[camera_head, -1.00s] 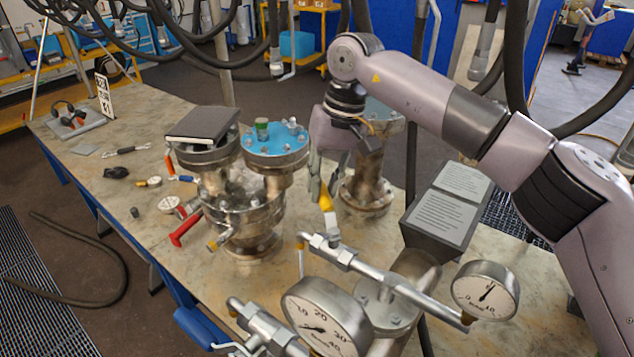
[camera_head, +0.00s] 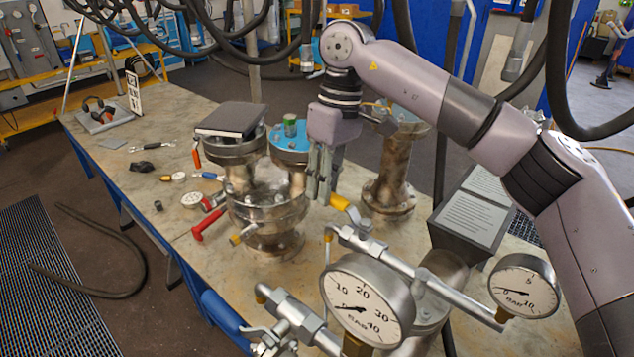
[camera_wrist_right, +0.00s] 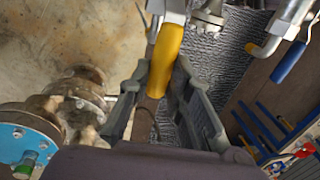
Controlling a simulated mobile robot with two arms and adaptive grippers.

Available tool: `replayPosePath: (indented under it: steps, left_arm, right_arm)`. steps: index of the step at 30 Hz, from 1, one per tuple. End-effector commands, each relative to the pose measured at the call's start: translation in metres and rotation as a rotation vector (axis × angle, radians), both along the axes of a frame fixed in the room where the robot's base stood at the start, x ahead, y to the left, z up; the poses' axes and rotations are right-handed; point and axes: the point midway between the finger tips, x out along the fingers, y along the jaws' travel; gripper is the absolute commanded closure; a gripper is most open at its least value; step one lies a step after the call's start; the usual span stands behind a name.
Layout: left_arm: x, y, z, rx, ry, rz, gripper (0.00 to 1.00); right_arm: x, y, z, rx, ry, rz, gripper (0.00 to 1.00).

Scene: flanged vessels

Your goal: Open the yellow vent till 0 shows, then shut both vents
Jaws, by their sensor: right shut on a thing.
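The yellow vent handle (camera_head: 347,210) slopes up left from a steel valve fitting on the near pipework. My right gripper (camera_head: 323,180) is at its upper end; in the right wrist view the yellow handle (camera_wrist_right: 166,58) runs between my two fingers (camera_wrist_right: 165,105), which are shut on it. A lever with a blue grip (camera_wrist_right: 288,62) hangs from another steel fitting in the right wrist view. The large gauge (camera_head: 375,292) is marked to 40 bar; its needle is hard to read. The small gauge (camera_head: 520,285) is marked to 10 bar; its needle points left. My left gripper is out of view.
Flanged vessels (camera_head: 268,210) with a black book (camera_head: 230,118) and a blue flange cover (camera_head: 286,145) stand left of my right gripper. A sign stand (camera_head: 475,215) is right of it.

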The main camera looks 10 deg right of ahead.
Motion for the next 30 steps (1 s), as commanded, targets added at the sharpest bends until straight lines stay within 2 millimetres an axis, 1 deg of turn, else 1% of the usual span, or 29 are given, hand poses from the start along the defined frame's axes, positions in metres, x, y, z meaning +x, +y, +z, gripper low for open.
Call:
replayPosePath:
  steps: [16,17,25,30]
  left_arm:
    - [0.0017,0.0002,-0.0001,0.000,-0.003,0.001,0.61]
    - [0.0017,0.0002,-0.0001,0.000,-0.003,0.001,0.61]
    - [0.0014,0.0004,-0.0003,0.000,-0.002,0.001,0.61]
    - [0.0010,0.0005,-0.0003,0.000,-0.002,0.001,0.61]
  right_arm:
    - [-0.0019,-0.0012,0.0004,0.000,0.000,0.021,1.00]
    - [-0.0019,-0.0012,0.0004,0.001,0.001,0.020,0.79]
    - [-0.0016,-0.0014,0.0002,0.000,0.000,0.018,0.61]
    - [-0.0014,-0.0014,0.0001,0.000,0.000,0.017,0.61]
